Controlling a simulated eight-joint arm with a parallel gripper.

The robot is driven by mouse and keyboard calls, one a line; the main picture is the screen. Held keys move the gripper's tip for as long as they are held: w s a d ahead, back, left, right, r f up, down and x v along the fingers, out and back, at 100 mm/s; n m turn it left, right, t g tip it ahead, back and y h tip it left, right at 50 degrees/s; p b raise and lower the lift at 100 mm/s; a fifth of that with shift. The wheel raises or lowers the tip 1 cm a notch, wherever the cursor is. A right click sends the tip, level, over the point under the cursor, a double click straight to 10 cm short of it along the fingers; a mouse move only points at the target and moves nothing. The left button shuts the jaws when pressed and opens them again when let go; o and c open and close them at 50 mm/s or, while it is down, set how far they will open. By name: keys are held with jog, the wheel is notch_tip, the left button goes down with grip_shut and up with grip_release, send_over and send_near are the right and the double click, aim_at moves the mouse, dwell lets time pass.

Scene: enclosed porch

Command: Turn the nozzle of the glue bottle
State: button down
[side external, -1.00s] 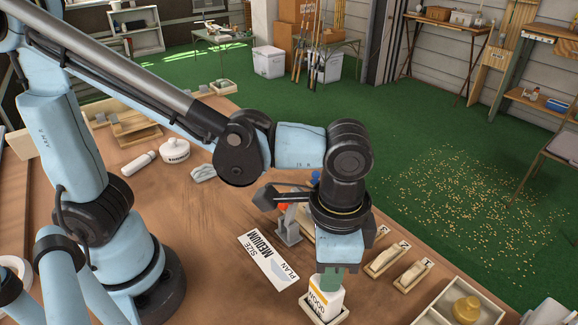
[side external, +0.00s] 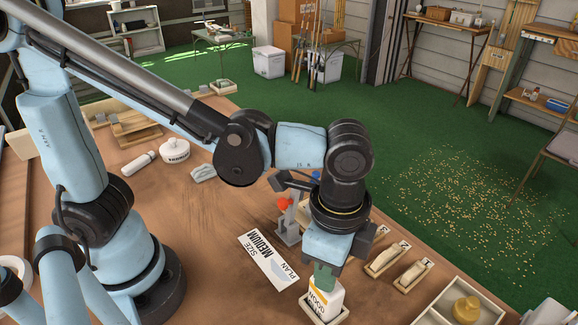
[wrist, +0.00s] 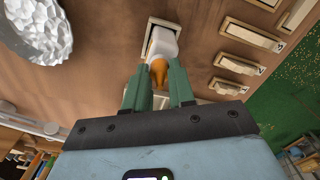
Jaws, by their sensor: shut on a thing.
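The white glue bottle (side external: 322,298) stands upright in a shallow tray (side external: 343,316) near the table's front edge, with lettering on its side. Its orange nozzle (wrist: 158,70) shows in the wrist view, between the green fingers of my gripper (wrist: 165,72). The fingers are shut on the nozzle. In the side external view my gripper (side external: 323,278) is directly above the bottle and hides the nozzle.
A paper plan marked "MEDIUM" (side external: 267,259) lies left of the bottle. Small wooden trays (side external: 386,258) lie behind and to the right. A box with a yellow object (side external: 466,309) is at the lower right. Bare table lies left of the plan.

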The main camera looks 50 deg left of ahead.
jog(key=c, duration=0.9)
grip_release()
notch_tip(320, 180, up, 12)
jog(key=shift+r, duration=0.1)
jog(key=shift+a, duration=0.1)
jog(key=w+a+f+n+t, duration=0.1)
jog(key=a+f+n+t, duration=0.1)
jog(key=a+n, duration=0.2)
jog(key=w+a+f+n+t, duration=0.2)
jog(key=a+f+n, duration=0.1)
jog(key=a, duration=0.7)
jog(key=w+a+f+n+t, duration=0.2)
jog(key=a+f+n+t, duration=0.1)
jog(key=a+n, duration=0.2)
jog(key=shift+a+n, duration=0.4)
jog(key=shift+a, duration=0.55)
